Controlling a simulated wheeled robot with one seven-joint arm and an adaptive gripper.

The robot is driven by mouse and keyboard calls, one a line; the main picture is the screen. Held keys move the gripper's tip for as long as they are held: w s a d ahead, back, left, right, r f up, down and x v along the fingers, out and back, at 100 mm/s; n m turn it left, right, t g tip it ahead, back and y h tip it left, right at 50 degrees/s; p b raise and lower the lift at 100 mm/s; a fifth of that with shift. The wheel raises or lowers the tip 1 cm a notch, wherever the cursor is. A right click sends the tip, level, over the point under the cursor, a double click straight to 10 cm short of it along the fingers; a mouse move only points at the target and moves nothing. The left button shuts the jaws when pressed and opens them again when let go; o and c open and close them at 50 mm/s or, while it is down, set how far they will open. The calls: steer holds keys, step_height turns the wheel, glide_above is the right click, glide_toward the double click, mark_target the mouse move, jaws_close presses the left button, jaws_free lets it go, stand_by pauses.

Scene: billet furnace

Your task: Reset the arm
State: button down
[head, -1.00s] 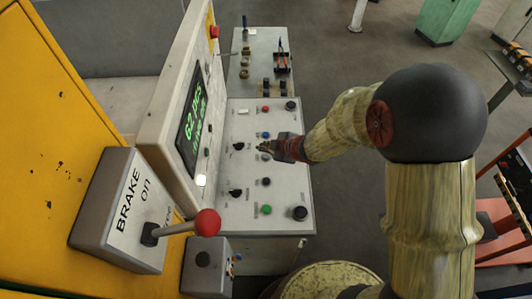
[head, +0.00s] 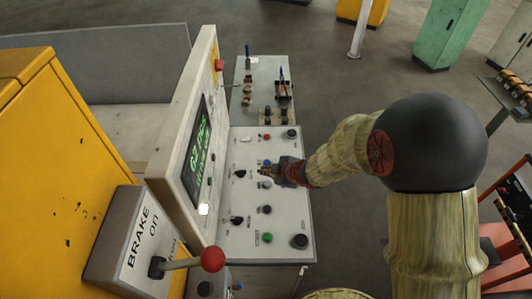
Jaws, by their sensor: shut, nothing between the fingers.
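My gripper (head: 268,172) is shut and empty. It hangs over the middle of the grey control panel (head: 285,240), pointing left. The panel carries several knobs and buttons, among them a black knob (head: 239,173) just left of the fingertips and a green button (head: 267,238) near the front. My fingers hide part of the panel's middle; I cannot tell whether they touch it.
A screen with green text (head: 198,150) stands left of the panel. A brake box (head: 130,235) with a red-knobbed lever (head: 212,259) is at the lower left, beside a yellow cabinet (head: 50,160). Open floor (head: 350,110) is to the right.

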mark_target(287, 192)
steer(key=s+d+f+m+h, duration=0.1)
steer(key=d, duration=0.1)
steer(key=d+f+m+h, duration=0.1)
steer(key=d, duration=0.2)
steer(key=s+d+f+m+g+h, duration=0.1)
steer(key=d+f+h, duration=0.1)
steer(key=d, duration=0.1)
steer(key=shift+s+m, duration=0.3)
steer(key=shift+s, duration=0.05)
steer(key=s+d+r+m+g+h+b, duration=0.3)
steer(key=s+d+r+m+h, duration=0.1)
steer(key=s+d+r+m, duration=0.65)
steer(key=s+a+r+m+t+y+b, duration=0.1)
steer(key=s+r+m+t+y+b, duration=0.1)
steer(key=s+r+b, duration=0.4)
steer(key=s+r+m, duration=0.1)
steer(key=s+r, duration=0.3)
steer(key=s, duration=0.3)
steer(key=shift+s+a+t, duration=0.25)
steer(key=shift+s+t, duration=0.05)
steer(key=shift+s, duration=0.1)
